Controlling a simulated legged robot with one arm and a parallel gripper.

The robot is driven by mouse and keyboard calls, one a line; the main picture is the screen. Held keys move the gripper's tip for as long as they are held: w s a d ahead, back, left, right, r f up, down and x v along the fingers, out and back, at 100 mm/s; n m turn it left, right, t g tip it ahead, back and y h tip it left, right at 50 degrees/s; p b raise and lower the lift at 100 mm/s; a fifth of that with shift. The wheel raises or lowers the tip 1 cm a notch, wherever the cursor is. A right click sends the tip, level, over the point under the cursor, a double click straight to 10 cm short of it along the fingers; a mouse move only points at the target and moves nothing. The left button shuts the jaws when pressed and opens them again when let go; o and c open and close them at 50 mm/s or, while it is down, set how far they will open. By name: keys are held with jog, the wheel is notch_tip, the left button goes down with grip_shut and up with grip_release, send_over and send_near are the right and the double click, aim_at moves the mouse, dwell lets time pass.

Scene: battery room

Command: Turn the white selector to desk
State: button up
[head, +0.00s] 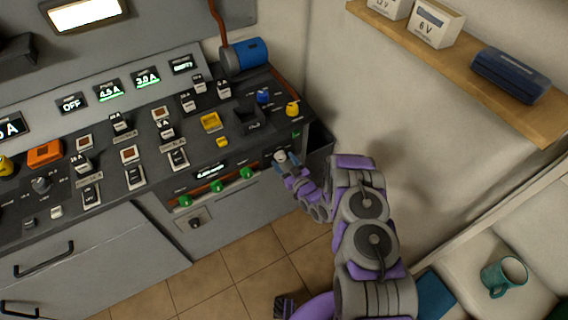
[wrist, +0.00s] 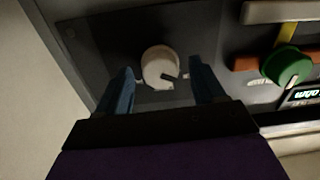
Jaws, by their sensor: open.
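The white selector (wrist: 160,66) is a round white knob with a dark notch at its lower right, mounted on a dark panel plate. It shows in the wrist view between the two blue fingers of my gripper (wrist: 163,84), with a gap on each side. In the head view my gripper (head: 284,162) is at the right end of the console's front face, and the selector is a small pale spot (head: 281,156) at its fingertips. My gripper is open. Any position labels around the selector are too dark to read.
Green knobs (head: 246,173) sit in a row left of the selector; one green knob (wrist: 286,65) is close by in the wrist view. A shelf (head: 460,70) with boxes is on the right wall. A teal mug (head: 503,276) stands at lower right.

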jog(key=shift+w+a, duration=0.15)
jog(key=shift+w, duration=0.05)
jog(key=shift+c, duration=0.4)
jog(key=c, duration=1)
jog(key=shift+m, duration=0.5)
jog(key=m+p, duration=0.2)
jog(key=m, duration=0.2)
jog(key=shift+m+p, duration=0.3)
jog(key=m+p, duration=0.1)
jog(key=m, duration=0.2)
jog(key=shift+m, duration=0.3)
jog(key=shift+m+p, duration=0.65)
jog(key=shift+m, duration=0.75)
